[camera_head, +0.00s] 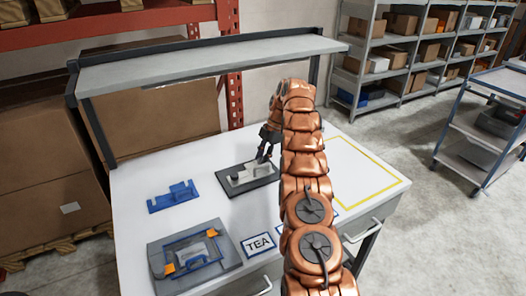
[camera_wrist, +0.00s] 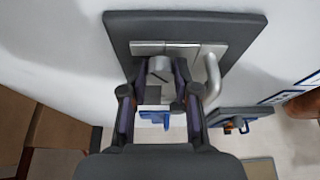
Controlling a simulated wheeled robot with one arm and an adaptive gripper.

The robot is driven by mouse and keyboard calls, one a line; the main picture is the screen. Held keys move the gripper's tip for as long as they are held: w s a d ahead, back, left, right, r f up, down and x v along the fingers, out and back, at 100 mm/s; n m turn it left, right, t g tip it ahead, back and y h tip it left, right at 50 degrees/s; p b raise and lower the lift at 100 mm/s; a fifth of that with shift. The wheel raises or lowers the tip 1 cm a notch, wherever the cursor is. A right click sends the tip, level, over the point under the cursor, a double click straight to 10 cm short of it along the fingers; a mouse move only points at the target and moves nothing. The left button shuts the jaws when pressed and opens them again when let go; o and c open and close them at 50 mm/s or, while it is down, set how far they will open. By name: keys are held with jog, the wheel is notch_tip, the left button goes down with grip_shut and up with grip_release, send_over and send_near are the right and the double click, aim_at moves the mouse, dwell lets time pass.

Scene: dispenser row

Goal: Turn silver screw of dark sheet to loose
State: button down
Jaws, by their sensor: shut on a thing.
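The dark sheet (camera_head: 236,189) lies on the white workbench with a pale silver fixture (camera_head: 250,173) on it. My gripper (camera_head: 264,157) reaches down to this fixture from behind my arm. In the wrist view the dark sheet (camera_wrist: 122,27) is at the top, with a silver bent handle (camera_wrist: 212,75) to the right. The silver screw (camera_wrist: 159,66) shows as a round grey piece between the fingers of my gripper (camera_wrist: 160,76). The gripper is shut on it. The fingers hide the sides of the screw, and its turn angle is hard to tell.
A blue bracket (camera_head: 172,196) and a grey tray (camera_head: 165,248) with blue and orange parts are on the bench to the left. A TEA label (camera_head: 258,245) lies at the front. A shelf (camera_head: 205,62) spans above the back. The yellow-outlined area (camera_head: 375,180) at right looks clear.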

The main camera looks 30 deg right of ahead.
jog(key=shift+f+p, duration=0.15)
jog(key=shift+p, duration=0.15)
dwell(0.4)
jog(key=c, duration=0.8)
grip_release()
jog(key=shift+c, duration=0.2)
jog(key=b, duration=0.3)
jog(key=shift+f+m, duration=0.1)
jog(key=shift+m, duration=0.2)
